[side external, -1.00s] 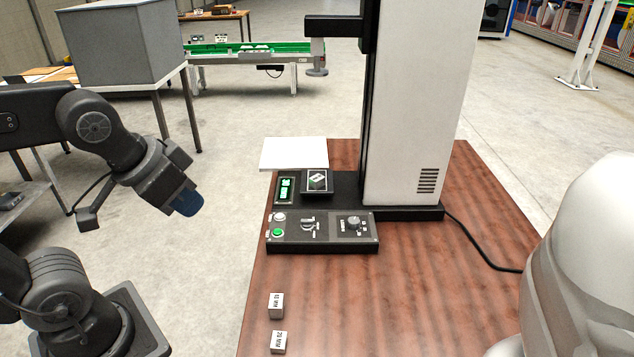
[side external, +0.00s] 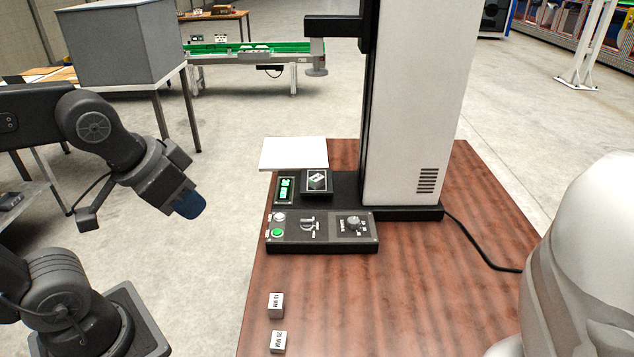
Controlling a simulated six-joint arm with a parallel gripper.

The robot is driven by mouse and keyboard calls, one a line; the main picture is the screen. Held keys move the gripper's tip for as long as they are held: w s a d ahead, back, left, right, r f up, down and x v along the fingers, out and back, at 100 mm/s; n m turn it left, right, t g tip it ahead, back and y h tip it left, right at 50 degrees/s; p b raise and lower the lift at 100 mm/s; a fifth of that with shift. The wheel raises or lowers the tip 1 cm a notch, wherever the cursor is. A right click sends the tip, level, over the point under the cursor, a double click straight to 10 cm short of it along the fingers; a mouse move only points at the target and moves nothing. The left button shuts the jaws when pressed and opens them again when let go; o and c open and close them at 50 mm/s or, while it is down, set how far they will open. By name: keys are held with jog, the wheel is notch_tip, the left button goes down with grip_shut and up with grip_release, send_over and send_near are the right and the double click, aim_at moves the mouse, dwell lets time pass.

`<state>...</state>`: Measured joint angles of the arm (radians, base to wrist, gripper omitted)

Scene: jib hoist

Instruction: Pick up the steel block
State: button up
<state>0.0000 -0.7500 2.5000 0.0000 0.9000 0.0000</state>
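Two small light-grey blocks with printed "MM" labels sit on the wooden table near its front left edge. The upper block (side external: 276,305) lies just behind the lower block (side external: 278,342), with a small gap between them. Which of them is the steel block I cannot tell. My gripper (side external: 190,205), with blue fingertips, hangs in the air left of the table, above and to the left of both blocks and well apart from them. It points down to the right. Its fingers overlap in this view, so their opening is hidden.
A black control panel (side external: 321,231) with a green button stands behind the blocks, with a tall white column (side external: 412,110) and a white plate (side external: 293,154) beyond. A black cable (side external: 483,245) crosses the table at right. A pale rounded form (side external: 585,265) fills the lower right. The table's front middle is clear.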

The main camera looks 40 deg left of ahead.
jog(key=o, duration=0.8)
